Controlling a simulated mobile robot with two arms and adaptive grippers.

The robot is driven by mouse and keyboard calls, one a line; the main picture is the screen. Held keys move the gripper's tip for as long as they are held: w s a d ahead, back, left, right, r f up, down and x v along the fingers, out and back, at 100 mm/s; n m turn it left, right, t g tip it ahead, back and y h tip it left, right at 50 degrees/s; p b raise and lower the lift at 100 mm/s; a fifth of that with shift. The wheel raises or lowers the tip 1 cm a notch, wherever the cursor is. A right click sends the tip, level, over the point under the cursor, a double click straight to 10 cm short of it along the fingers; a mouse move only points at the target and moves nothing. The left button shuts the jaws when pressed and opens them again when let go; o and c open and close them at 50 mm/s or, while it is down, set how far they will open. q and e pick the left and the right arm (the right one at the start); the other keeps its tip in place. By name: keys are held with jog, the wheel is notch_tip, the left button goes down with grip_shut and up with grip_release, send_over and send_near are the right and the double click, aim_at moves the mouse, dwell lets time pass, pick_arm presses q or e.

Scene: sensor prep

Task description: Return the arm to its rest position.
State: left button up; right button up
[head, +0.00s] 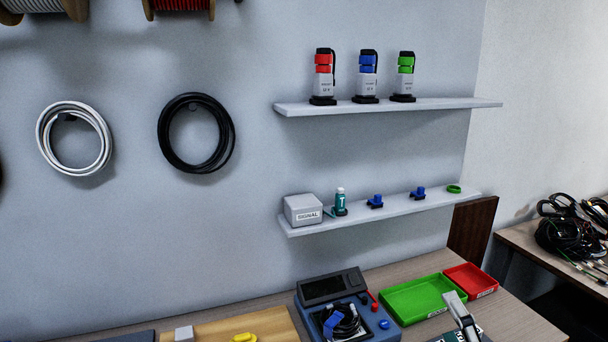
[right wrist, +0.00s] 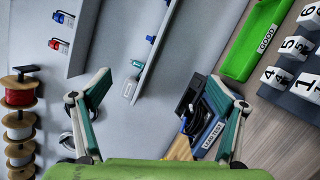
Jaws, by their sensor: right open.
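My right gripper (head: 462,318) shows at the bottom edge of the head view, in front of the green tray (head: 425,298). In the right wrist view my right gripper (right wrist: 160,104) has its two fingers spread wide with nothing between them. The wall and the lower shelf lie beyond the fingers. Most of my right arm is hidden below the head view. My left gripper is in neither view.
A blue tester (head: 345,315) with a dark screen stands on the bench beside the green tray. A red tray (head: 471,279) stands to its right. The upper shelf (head: 440,104) and lower shelf (head: 385,214) hold small devices. Number blocks (right wrist: 298,45) show in the wrist view.

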jog(key=s+d+f+m+g+h, duration=0.25)
jog(key=s+f+m+g, duration=0.2)
jog(key=f+m, duration=0.4)
jog(key=s+d+f+m+g+h, duration=0.1)
jog(key=s+f+m+g+h, duration=0.25)
jog(key=s+f+m, duration=0.4)
jog(key=s+a+f+m+g+y, duration=0.45)
jog(key=s+a+f+g, duration=0.5)
jog(key=s, duration=0.45)
notch_tip(320, 180, down, 27)
jog(key=s, duration=0.2)
jog(key=s+d+f+g, duration=0.1)
jog(key=s+d+f, duration=0.1)
jog(key=s+f, duration=1.3)
jog(key=shift+s+f, duration=0.3)
jog(key=shift+s, duration=0.65)
